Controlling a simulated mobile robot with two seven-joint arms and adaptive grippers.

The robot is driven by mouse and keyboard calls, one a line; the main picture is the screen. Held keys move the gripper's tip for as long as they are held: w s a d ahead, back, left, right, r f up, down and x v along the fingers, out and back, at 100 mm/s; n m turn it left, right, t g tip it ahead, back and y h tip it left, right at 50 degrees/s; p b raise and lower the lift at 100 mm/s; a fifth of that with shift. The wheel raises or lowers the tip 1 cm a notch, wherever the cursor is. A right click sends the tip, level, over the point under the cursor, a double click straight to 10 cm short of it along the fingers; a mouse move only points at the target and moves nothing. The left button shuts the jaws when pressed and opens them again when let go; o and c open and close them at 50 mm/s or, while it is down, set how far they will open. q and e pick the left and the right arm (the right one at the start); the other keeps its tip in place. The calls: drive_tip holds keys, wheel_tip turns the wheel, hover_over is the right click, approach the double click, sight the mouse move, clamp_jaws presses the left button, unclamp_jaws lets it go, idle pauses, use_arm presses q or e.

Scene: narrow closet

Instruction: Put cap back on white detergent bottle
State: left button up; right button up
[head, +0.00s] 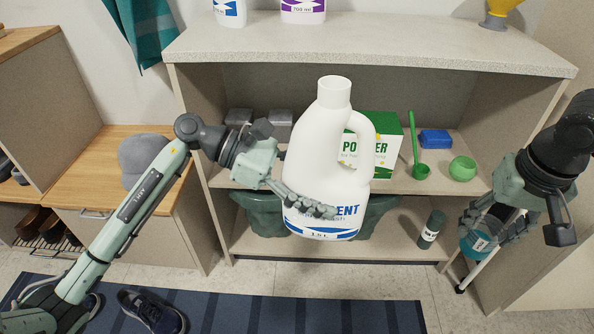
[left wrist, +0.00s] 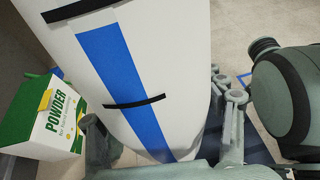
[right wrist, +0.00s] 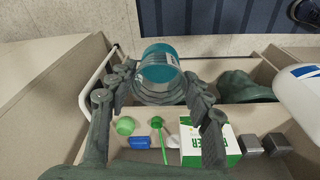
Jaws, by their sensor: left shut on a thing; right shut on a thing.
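The white detergent bottle (head: 325,150) is upright in front of the shelf, its bare neck (head: 335,92) uncapped at the top. My left gripper (head: 300,200) is shut on the bottle's lower body. In the left wrist view the bottle's white side with a blue stripe (left wrist: 125,85) fills the space between the fingers. My right gripper (head: 484,232) is shut on a teal cap (head: 476,243), well right of and lower than the bottle neck. The right wrist view shows the teal cap (right wrist: 158,68) between the fingertips; it has a whitish mark on its side.
The shelf unit's top (head: 370,45) overhangs behind the bottle. A green-and-white powder box (head: 382,145), green scoop (head: 421,172), blue block (head: 435,139) and green bowl (head: 463,168) are on the middle shelf. A dark green basin (head: 262,215) and dark can (head: 431,230) are below.

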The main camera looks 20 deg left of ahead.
sight(364, 207)
use_arm(q)
drive_tip(key=d+m+g, duration=0.1)
drive_tip(key=d+g, duration=0.1)
drive_tip(key=d, duration=0.1)
drive_tip(key=d+m+g, duration=0.1)
drive_tip(key=shift+s+d+m, duration=0.25)
drive_tip(key=shift+d+m, duration=0.05)
drive_tip(key=shift+f, duration=0.1)
drive_tip(key=shift+s+f, duration=0.1)
drive_tip(key=shift+f, duration=0.15)
drive_tip(key=shift+r, duration=0.2)
use_arm(e)
drive_tip(key=w+a+r+n, duration=0.1)
drive_tip(key=w+a+r, duration=0.1)
drive_tip(key=a+r, duration=0.6)
drive_tip(key=w+a+r, duration=0.2)
drive_tip(key=a+r, duration=0.4)
drive_tip(key=r, duration=0.4)
drive_tip(key=s+a+r+n, duration=0.1)
drive_tip(key=s+a+r, duration=0.2)
drive_tip(key=r, duration=0.4)
drive_tip(key=s+a+r, duration=0.3)
drive_tip(key=a+r, duration=0.2)
drive_tip(key=r, duration=0.2)
drive_tip(key=shift+s+a+n+y, duration=0.2)
drive_tip(key=shift+a+n+y, duration=0.1)
drive_tip(key=shift+a+n, duration=0.1)
